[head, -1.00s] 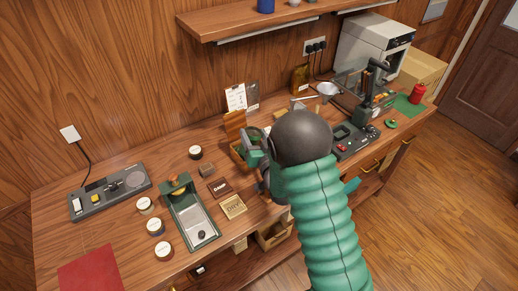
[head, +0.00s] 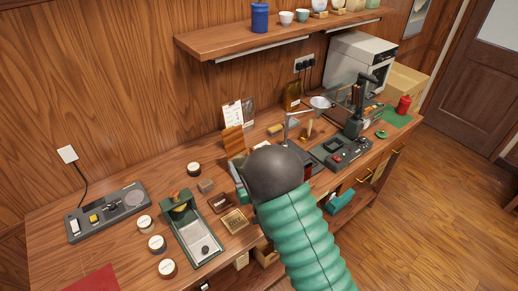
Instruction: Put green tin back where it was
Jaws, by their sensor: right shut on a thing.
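My right arm comes in from the bottom, and its dark round wrist covers most of my right gripper (head: 240,184). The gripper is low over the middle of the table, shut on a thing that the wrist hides. Only slivers of green show there, so I cannot tell whether this is the green tin. No green tin stands in clear view. Several dark round tins with pale labels stand on the left, one at the front (head: 167,267) and one farther back (head: 194,169). My left gripper is out of view.
A green tray (head: 177,226) and dark and tan square blocks (head: 235,221) lie left of the gripper. An upright wooden panel (head: 233,140) stands behind it. A scale-like device (head: 107,212) is far left. A dark machine (head: 345,148) and green mat (head: 396,117) are right.

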